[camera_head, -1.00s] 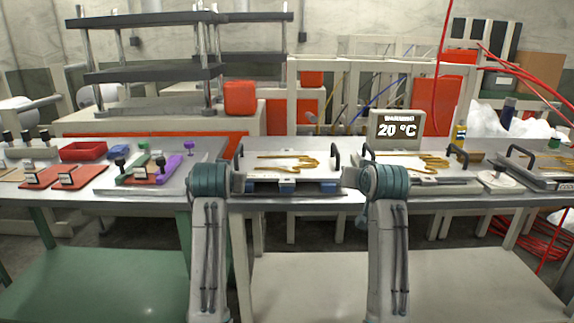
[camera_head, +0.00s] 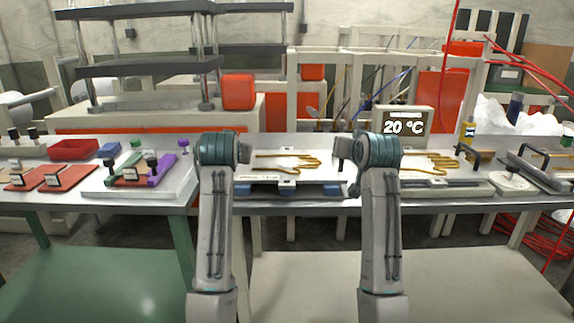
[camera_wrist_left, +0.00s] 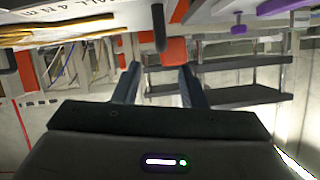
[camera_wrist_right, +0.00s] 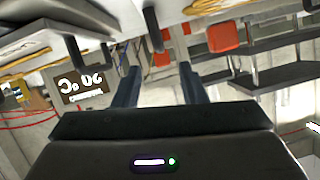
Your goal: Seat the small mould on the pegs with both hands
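A pale mould plate with a yellow glove outline (camera_head: 290,161) lies on the middle of the table, between my two grippers. I take it to be the small mould. Blue blocks (camera_head: 331,188) show under its front edge; I cannot make out pegs.
A second mould plate with a yellow glove outline (camera_head: 437,162) lies to the right, below a 20 °C display (camera_head: 404,123). A white tray (camera_head: 105,192) with coloured parts is at left, beside red plates (camera_head: 70,178).

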